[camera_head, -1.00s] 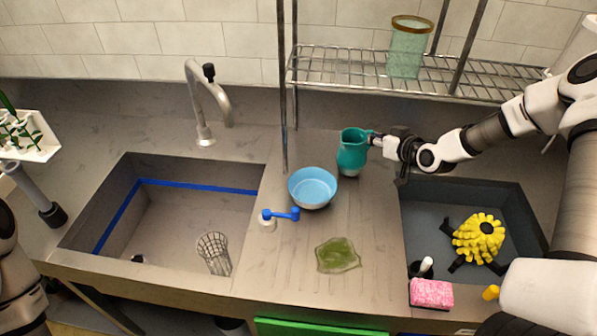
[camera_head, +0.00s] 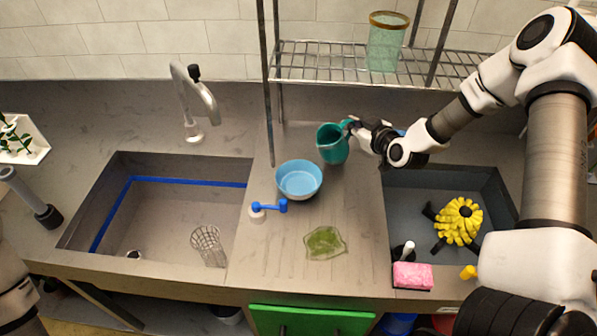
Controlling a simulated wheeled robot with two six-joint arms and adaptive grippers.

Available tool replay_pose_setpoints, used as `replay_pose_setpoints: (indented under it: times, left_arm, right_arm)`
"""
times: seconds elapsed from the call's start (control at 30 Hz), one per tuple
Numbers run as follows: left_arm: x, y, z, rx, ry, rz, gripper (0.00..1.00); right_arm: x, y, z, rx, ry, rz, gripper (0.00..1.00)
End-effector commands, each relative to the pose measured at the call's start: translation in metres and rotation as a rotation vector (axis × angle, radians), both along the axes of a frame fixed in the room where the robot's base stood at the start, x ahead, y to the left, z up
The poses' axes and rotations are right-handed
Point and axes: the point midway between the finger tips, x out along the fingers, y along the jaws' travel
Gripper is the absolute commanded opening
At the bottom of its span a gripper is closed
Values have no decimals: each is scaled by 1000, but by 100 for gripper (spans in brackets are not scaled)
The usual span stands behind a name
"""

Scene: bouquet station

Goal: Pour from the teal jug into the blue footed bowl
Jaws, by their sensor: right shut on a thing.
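The teal jug (camera_head: 332,145) is near the back of the counter, tilted a little to the left with its mouth partly facing me. My right gripper (camera_head: 352,130) is shut on its handle, on the jug's right side. I cannot tell if the jug's base is off the counter. The blue footed bowl (camera_head: 299,181) stands upright just left of and in front of the jug, close to it but apart. Its inside looks plain light blue. My left gripper is out of view; only part of that arm shows at the left edge.
A blue-handled tool (camera_head: 268,209) sits in front of the bowl, and a green patch (camera_head: 325,243) lies nearer me. A sink with a wire cup (camera_head: 208,246) is left. A dark basin with a yellow flower-like thing (camera_head: 458,221) is right. Rack posts (camera_head: 264,80) stand behind.

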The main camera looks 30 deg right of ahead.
Motion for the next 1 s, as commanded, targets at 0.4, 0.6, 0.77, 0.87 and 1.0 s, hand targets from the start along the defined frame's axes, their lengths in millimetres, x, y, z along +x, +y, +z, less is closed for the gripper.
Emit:
replay_pose_setpoints:
  times: [0.4, 0.6, 0.77, 0.87, 1.0]
  left_arm:
    - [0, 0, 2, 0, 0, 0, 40]
    - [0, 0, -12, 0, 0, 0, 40]
    - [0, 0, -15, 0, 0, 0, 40]
    - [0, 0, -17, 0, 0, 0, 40]
    - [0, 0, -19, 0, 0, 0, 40]
  right_arm:
    - [-7, 32, 29, -260, -67, 3, 0]
    - [-10, 42, 31, -386, -99, 2, 0]
    - [-11, 47, 37, -461, -116, 2, 0]
    - [-12, 49, 40, -498, -126, 2, 0]
    - [-13, 51, 43, -534, -135, 1, 0]
